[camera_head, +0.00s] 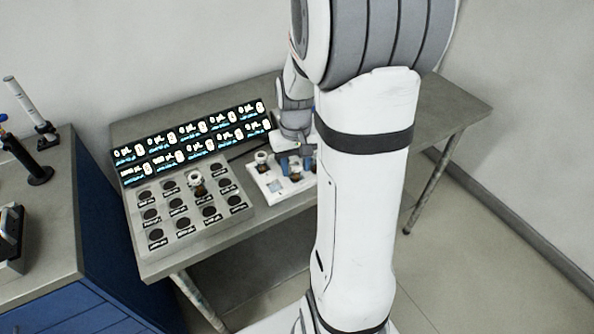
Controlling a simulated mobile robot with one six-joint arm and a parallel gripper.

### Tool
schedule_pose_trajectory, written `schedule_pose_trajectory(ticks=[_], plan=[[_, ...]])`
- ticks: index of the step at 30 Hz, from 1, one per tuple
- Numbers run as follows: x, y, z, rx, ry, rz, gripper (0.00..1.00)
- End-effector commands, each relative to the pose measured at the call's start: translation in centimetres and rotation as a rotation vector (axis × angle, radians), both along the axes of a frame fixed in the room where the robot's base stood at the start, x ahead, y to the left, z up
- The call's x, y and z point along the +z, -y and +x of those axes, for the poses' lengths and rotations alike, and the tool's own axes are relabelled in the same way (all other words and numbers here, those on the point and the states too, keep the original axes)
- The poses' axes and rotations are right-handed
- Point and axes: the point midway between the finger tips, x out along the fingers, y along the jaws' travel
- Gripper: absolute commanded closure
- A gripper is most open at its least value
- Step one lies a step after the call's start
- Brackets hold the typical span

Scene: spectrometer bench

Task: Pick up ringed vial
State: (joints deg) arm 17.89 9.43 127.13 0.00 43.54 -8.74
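My gripper (295,164) points down over a small white vial rack (274,187) on the bench, partly behind my own arm. Its blue fingers stand on either side of a vial (295,173) with a dark cap. I cannot tell whether they touch it. A second vial (262,160) stands at the left of the rack, apart from the gripper. A third vial (197,182) stands upright in the grey block. The vials are too small to tell which has a ring. The right part of the rack is hidden by my arm.
A blue cabinet (95,230) with a grey top stands at left, with a pipette stand (40,175).

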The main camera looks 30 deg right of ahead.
Motion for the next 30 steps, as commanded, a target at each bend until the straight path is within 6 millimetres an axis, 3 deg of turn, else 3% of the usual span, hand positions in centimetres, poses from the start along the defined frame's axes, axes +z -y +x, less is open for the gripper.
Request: schedule_pose_trajectory(ticks=[8,20,26,30], plan=[[-0.2,0.0,0.0,-0.001,0.002,0.000,0.62],[-0.2,0.1,0.0,-0.001,0.002,0.000,0.94],[-0.1,0.1,0.0,-0.002,0.002,0.000,0.94],[1.1,0.1,0.1,-0.002,0.006,-0.002,0.94]])
